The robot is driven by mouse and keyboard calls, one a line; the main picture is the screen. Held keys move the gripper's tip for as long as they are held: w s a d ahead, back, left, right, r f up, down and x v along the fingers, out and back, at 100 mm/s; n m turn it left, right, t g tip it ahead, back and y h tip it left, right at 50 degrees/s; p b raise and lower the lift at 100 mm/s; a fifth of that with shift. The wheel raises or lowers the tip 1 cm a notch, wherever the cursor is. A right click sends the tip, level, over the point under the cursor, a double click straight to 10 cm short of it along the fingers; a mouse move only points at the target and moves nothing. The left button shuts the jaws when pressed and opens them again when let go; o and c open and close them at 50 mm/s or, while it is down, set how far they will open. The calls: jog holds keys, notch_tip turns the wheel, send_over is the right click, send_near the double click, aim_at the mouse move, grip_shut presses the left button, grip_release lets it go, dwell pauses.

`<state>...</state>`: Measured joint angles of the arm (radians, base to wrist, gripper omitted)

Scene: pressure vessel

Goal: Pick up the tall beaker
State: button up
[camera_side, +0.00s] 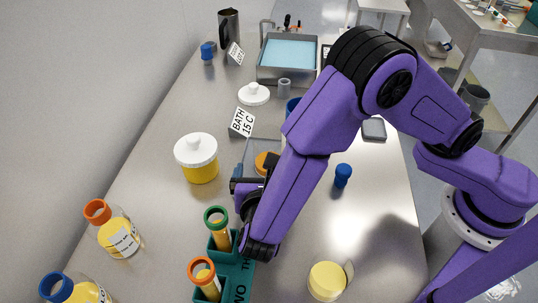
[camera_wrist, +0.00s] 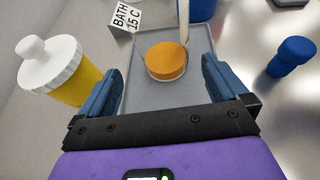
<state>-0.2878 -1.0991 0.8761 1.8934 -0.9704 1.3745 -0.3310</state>
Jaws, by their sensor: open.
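I cannot tell for sure which thing is the tall beaker. A round orange thing (camera_wrist: 165,61), perhaps liquid in a clear vessel seen from above, stands over a grey tray-like surface (camera_wrist: 143,103). A pale upright rod shows at its far right edge. In the side view the orange thing (camera_side: 262,163) is partly hidden by my arm. My gripper (camera_wrist: 162,85) is open, its blue fingers on either side and nearer than the orange thing, with nothing seen between the tips. In the side view my gripper (camera_side: 252,187) is low over the table, largely hidden by my wrist.
A white-lidded yellow jar (camera_side: 197,158) stands to the left, near a BATH 15 C sign (camera_side: 242,122). A teal rack (camera_side: 232,272) with capped tubes is in front. A blue stopper (camera_side: 343,175) stands right. A dark tall mug (camera_side: 229,28) and water bath (camera_side: 287,60) are far back.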

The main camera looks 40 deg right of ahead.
jog(key=shift+d+x, duration=0.25)
jog(key=shift+x, duration=3.3)
jog(key=shift+s, duration=0.2)
jog(key=c, duration=1)
